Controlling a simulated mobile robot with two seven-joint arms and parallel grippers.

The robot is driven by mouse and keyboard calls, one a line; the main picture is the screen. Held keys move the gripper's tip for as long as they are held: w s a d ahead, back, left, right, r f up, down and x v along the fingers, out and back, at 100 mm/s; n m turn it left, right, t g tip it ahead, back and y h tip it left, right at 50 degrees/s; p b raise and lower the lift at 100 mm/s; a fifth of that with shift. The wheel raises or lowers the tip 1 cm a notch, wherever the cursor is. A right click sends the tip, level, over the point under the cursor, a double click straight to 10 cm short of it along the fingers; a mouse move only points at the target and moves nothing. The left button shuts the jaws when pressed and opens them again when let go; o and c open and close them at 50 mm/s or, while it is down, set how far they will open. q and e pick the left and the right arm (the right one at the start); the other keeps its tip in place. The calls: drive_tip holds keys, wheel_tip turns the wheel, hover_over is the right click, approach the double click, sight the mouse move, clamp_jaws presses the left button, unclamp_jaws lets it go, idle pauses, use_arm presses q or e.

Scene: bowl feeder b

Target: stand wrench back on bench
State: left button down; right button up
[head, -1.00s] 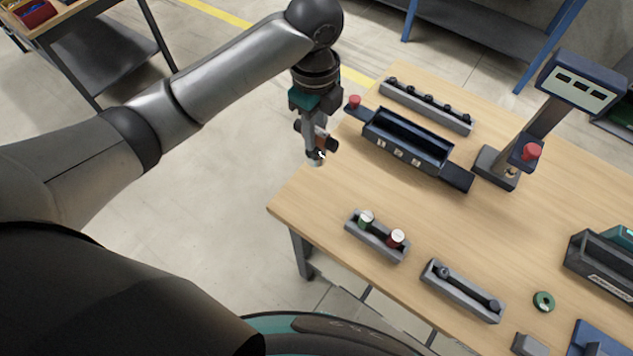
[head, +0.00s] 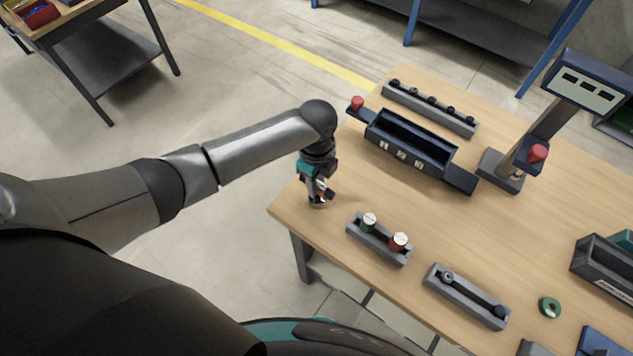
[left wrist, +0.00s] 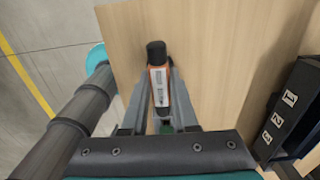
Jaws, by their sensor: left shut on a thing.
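The wrench (left wrist: 158,82) has a black end and an orange and white body in the left wrist view. My left gripper (left wrist: 162,100) is shut on it, with a finger on each side. In the head view, my left gripper (head: 319,196) is low over the near-left corner of the wooden bench (head: 340,185). My right gripper is not in view.
A dark bowl-feeder trough (head: 408,146) stands to the right of the gripper. A grey holder with green and red capped pieces (head: 378,243) is at the front right of it. Another grey holder (head: 467,296) and a green ring (head: 549,307) lie farther right. The bench's left edge is close.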

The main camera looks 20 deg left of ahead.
use_arm(q)
drive_tip(key=shift+f, duration=0.1)
drive_tip(key=c, duration=0.7)
unclamp_jaws()
wheel_tip(320, 180, up, 12)
drive_tip(key=shift+r+p, duration=0.1)
drive_tip(key=shift+p, duration=0.55)
